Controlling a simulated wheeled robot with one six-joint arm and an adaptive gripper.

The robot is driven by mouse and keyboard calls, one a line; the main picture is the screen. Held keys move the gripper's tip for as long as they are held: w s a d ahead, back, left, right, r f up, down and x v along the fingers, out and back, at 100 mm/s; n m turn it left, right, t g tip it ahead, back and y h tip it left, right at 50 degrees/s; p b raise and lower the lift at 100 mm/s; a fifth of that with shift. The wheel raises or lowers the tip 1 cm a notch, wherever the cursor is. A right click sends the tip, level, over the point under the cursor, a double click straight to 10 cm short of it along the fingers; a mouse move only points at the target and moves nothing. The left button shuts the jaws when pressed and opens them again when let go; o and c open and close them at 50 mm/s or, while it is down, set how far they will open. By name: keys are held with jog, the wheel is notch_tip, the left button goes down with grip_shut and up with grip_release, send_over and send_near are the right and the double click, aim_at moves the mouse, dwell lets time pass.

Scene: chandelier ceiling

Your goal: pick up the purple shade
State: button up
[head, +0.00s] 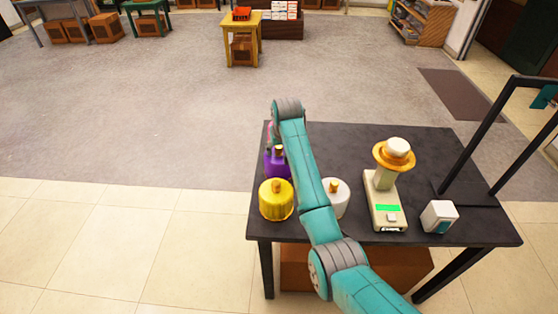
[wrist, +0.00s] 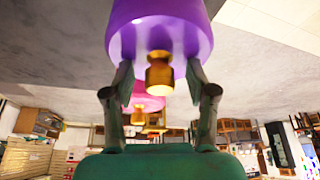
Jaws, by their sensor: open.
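The purple shade (head: 277,166) stands near the left edge of the dark table (head: 352,150), partly hidden by my arm in the head view. In the wrist view the purple shade (wrist: 160,28) fills the top middle, its gold knob (wrist: 159,76) pointing down the picture. My gripper (wrist: 160,79) is open, one finger on each side of the knob, the tips at the shade's lower rim in the picture. I cannot tell whether they touch it. The gripper is largely hidden behind my arm in the head view.
A yellow shade (head: 276,199) stands close in front of the purple one, and a white shade (head: 336,198) to its right. A pink shade (wrist: 148,103) lies beyond. A scale-like device (head: 384,202) bears an orange and white piece. A small white box (head: 439,217) and black frame stand right.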

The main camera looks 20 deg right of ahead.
grip_shut()
